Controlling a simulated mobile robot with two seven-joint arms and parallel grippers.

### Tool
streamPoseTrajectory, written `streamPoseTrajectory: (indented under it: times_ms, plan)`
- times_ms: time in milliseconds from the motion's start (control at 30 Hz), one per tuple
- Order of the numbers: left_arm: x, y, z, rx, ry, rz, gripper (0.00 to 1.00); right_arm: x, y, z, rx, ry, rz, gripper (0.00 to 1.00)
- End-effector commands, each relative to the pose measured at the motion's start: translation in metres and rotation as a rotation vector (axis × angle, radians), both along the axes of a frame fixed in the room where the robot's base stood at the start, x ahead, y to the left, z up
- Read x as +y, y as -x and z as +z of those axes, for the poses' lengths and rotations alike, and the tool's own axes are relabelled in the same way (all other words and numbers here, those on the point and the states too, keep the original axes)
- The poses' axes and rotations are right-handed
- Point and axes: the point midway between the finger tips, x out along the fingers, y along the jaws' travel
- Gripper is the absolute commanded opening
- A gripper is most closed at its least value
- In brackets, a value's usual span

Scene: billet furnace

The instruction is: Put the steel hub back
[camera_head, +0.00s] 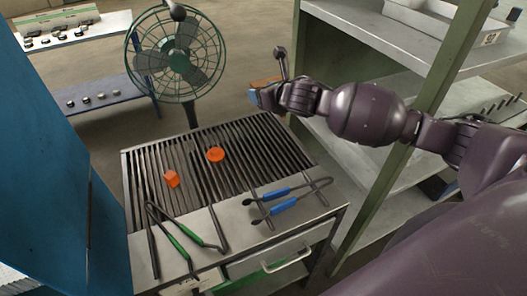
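A round orange disc-like piece (216,154), glowing and likely the steel hub, lies on the slatted grate (240,133) of the work table. My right arm comes in from the right. Its gripper (257,97) is above the back right part of the grate, apart from both orange pieces. A small blue part shows at its tip and a brown piece (266,82) just behind it. I cannot tell whether the fingers hold anything. My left gripper is not in view.
Green-handled tongs (185,240) and blue-handled tongs (285,199) lie at the table's front. A green fan (180,55) stands behind. A shelf rack with a green post (425,130) stands right; a blue cabinet (50,160) stands left. Small dark parts lie on racks at the back left.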

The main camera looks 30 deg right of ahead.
Motion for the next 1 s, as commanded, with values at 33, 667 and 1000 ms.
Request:
streamPoseTrajectory:
  times_ms: [33, 667, 1000]
  plan:
    - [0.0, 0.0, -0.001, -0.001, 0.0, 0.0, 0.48, 0.001, 0.0, -0.009, 0.002, -0.005, 0.001, 0.15]
    - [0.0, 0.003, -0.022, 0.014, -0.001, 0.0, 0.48, 0.001, 0.001, -0.135, 0.003, -0.004, -0.001, 0.15]
    - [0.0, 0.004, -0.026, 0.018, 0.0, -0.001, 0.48, 0.001, 0.0, -0.157, 0.0, -0.001, 0.001, 0.15]
